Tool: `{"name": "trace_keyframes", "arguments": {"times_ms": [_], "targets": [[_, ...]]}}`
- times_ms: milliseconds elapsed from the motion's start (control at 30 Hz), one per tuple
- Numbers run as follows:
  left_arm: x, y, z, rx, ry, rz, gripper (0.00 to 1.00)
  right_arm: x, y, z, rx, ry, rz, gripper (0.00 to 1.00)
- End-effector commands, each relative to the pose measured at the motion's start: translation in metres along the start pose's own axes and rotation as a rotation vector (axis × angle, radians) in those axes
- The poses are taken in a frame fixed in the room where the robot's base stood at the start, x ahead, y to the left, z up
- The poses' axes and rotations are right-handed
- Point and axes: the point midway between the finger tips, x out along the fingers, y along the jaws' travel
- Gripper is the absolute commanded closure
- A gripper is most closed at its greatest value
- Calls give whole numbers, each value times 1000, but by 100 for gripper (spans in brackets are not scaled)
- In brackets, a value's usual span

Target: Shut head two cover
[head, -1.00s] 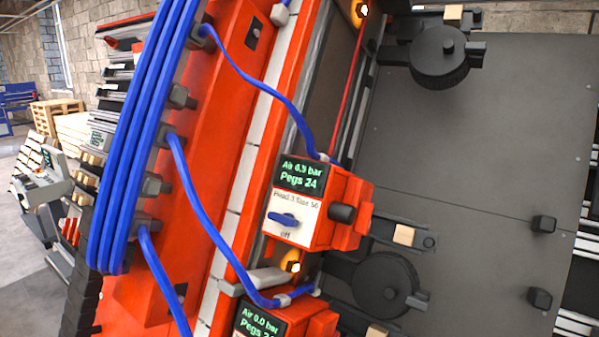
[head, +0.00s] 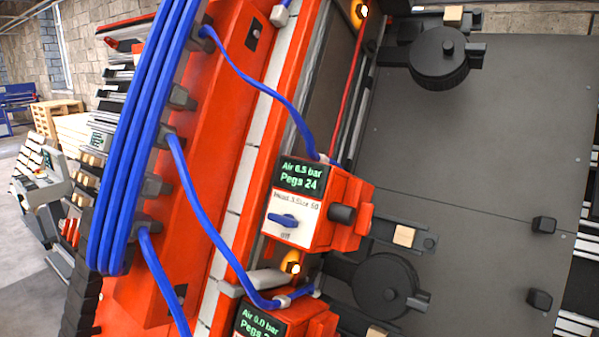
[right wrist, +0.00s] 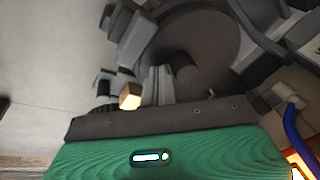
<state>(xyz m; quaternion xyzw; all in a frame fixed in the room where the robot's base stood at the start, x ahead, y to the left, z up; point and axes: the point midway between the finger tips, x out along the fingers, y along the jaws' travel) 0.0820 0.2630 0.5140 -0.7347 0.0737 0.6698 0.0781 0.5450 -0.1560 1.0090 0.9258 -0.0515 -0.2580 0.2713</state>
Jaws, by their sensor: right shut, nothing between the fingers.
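The red control box (head: 318,205) in the head view reads "Air 6.5 bar, Pegs 24" and is labelled head 3; its blue knob (head: 284,220) points to off. A second red box (head: 262,322) below reads "Air 0.0 bar" and is cut off by the frame. Dark round drums stand at the upper right (head: 440,57) and lower right (head: 385,285). I cannot tell which part is the head two cover. In the right wrist view my right gripper (right wrist: 158,72) is shut and empty, its fingers in front of a dark drum (right wrist: 205,45). My left gripper is not in view.
Blue hoses (head: 205,205) hang along the red beam (head: 185,140). A large grey panel (head: 490,140) fills the right side. In the right wrist view a small wooden block (right wrist: 130,97) is left of the fingers and a blue hose (right wrist: 295,135) is at right.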

Motion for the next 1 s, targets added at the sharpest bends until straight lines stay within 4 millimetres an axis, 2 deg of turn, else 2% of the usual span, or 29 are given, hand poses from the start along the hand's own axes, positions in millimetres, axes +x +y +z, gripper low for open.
{"name": "trace_keyframes", "arguments": {"times_ms": [433,1000], "targets": [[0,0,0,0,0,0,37,1,0,0,0,0,0,100],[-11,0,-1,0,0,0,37,-26,-5,-6,0,0,-1,100]]}}
